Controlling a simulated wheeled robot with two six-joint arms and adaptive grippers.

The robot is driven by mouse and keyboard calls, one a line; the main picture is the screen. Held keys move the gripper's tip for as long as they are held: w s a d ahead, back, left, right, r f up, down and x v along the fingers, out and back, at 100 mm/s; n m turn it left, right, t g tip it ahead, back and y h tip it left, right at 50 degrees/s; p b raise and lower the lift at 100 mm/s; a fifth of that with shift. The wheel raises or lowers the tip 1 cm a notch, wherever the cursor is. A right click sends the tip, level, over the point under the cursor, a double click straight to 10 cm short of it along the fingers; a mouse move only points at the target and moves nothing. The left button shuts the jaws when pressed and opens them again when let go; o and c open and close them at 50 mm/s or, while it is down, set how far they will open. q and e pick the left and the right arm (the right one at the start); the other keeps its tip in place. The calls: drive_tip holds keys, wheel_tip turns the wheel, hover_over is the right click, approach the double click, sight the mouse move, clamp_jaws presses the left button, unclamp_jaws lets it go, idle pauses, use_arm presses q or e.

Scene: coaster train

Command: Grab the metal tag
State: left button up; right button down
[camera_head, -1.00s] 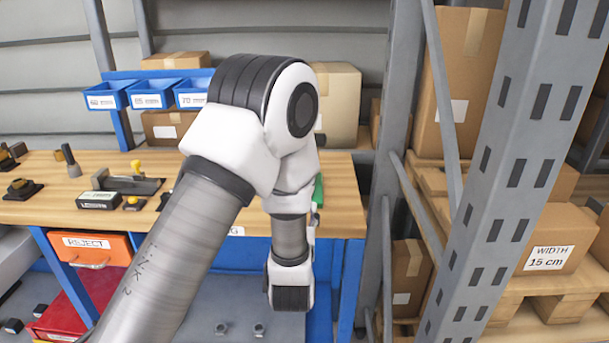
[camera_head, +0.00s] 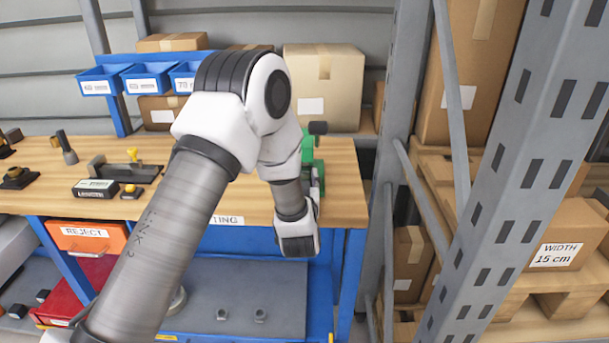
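I cannot make out a metal tag in the head view. My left arm crosses the middle of the picture and hides part of the workbench (camera_head: 345,190). My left gripper (camera_head: 316,183) is mostly hidden behind its own wrist, over the right part of the bench. Only a small grey part of it shows, so its fingers and anything between them cannot be seen. A green device (camera_head: 308,148) with a dark knob stands on the bench just behind the gripper, partly covered by the arm. My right gripper is not in view.
Blue bins (camera_head: 149,78) hang at the back left, and a cardboard box (camera_head: 323,88) stands at the bench's back. Small tools and a black box (camera_head: 96,188) lie at the left. A grey rack post (camera_head: 520,150) rises close on the right. The orange reject drawer (camera_head: 88,238) is below.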

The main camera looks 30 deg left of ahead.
use_arm(q)
clamp_jaws()
drive_tip(key=shift+r, duration=0.1)
